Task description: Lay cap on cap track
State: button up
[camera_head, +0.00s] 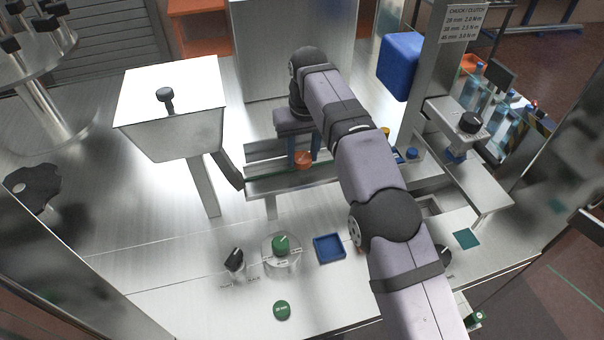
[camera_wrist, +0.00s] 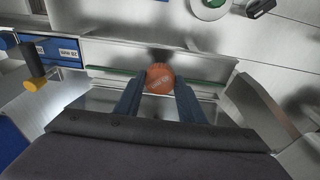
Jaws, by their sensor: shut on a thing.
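An orange-brown round cap (camera_head: 303,160) is held between the blue fingers of my gripper (camera_head: 302,150). The cap track (camera_head: 262,184) is a metal channel with a green strip; in the wrist view the track (camera_wrist: 210,84) runs across behind the cap. The cap is over or at the track; I cannot tell whether it touches it.
A metal hopper (camera_head: 172,110) stands left of the track, its chute ending near the track's left end. A blue tray (camera_head: 329,248), a green cap on a round holder (camera_head: 281,245) and a green disc (camera_head: 282,310) are in front. A blue box (camera_head: 400,66) hangs at the post.

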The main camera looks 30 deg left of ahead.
aim_at(303, 178)
jog(key=shift+f, duration=0.1)
jog(key=shift+f, duration=2.4)
jog(key=shift+f, duration=0.1)
jog(key=shift+f, duration=0.1)
jog(key=o, duration=1.1)
jog(key=shift+s+d+r+b, duration=0.1)
jog(key=shift+s+d+r, duration=0.05)
jog(key=shift+r, duration=1.15)
jog(key=shift+s+d+r+b, duration=0.1)
jog(key=shift+r+b, duration=0.05)
jog(key=shift+r, duration=1.15)
jog(key=shift+s+d+r+b, duration=0.1)
jog(key=shift+s+d+r, duration=0.05)
jog(key=shift+r, duration=1.15)
